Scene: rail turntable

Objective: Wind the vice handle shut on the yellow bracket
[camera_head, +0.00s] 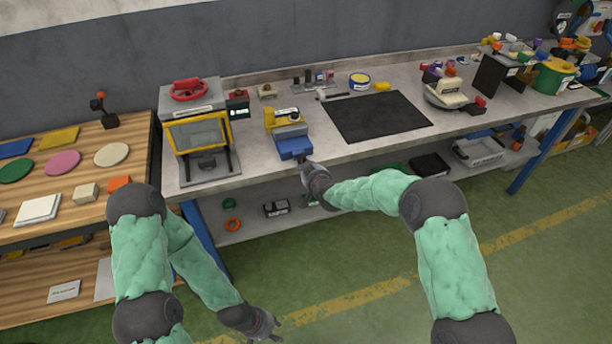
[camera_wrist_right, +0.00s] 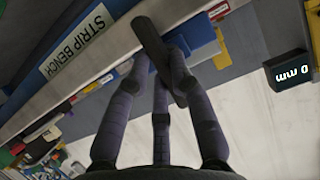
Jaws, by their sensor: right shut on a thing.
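The blue vice (camera_head: 293,146) stands at the front edge of the grey workbench. The yellow bracket (camera_head: 283,116) sits at the vice's jaws; whether the jaws touch it cannot be told. My right gripper (camera_head: 304,168) is at the front of the vice. In the right wrist view its fingers (camera_wrist_right: 170,82) are shut on the dark vice handle (camera_wrist_right: 154,45), with part of the blue vice (camera_wrist_right: 196,35) behind. The fingers hide part of the handle. My left gripper (camera_head: 276,328) hangs low over the green floor, empty, fingers apart, away from the vice.
A yellow-framed press (camera_head: 200,133) stands left of the vice. A readout showing 0 mm (camera_wrist_right: 290,70) is nearby. A black mat (camera_head: 378,116) lies to the right, with a hammer (camera_head: 335,96) behind it. A lower shelf (camera_head: 250,225) runs under the bench.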

